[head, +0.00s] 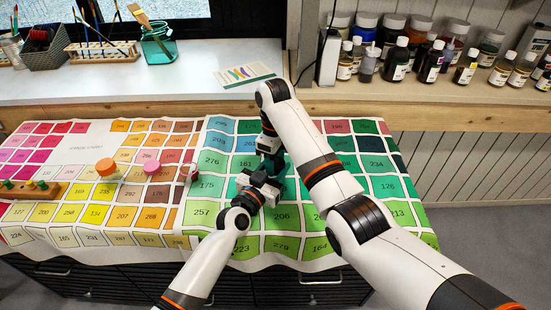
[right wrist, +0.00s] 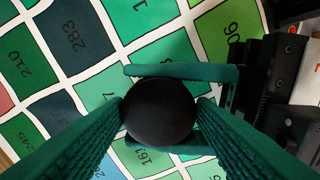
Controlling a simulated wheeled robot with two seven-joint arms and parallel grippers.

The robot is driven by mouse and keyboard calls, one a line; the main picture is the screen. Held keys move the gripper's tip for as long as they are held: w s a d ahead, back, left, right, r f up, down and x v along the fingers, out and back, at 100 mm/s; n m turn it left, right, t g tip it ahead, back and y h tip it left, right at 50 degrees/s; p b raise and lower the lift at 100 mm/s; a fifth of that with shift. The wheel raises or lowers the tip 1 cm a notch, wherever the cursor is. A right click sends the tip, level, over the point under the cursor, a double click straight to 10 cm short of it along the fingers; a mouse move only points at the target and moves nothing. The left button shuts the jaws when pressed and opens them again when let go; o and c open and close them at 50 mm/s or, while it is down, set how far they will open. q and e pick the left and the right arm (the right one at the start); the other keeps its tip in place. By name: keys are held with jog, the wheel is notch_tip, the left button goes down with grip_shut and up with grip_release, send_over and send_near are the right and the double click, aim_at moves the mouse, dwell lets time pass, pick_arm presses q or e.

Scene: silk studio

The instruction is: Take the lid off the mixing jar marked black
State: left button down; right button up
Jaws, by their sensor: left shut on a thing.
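A round black lid (right wrist: 158,111) fills the middle of the right wrist view, seen from straight above. The jar body and its label are hidden beneath it. The green fingers of my right gripper (right wrist: 160,118) stand on either side of the lid, close against its edge; whether they press on it I cannot tell. My left gripper (head: 262,184) comes in from the lower left in the head view. Its two green fingers show above and below the lid in the right wrist view (right wrist: 180,72), shut on the jar under it. In the head view my right gripper (head: 270,160) points down just behind the left one.
A numbered colour chart cloth covers the table. Jars with an orange lid (head: 106,167) and a pink lid (head: 151,163) and a small red jar (head: 188,173) stand to the left. A wooden rack (head: 30,189) lies at the far left. The cloth's right part is clear.

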jog(key=shift+o, duration=1.4)
jog(key=shift+r, duration=2.3)
pick_arm(q)
jog(key=c, duration=0.7)
grip_release()
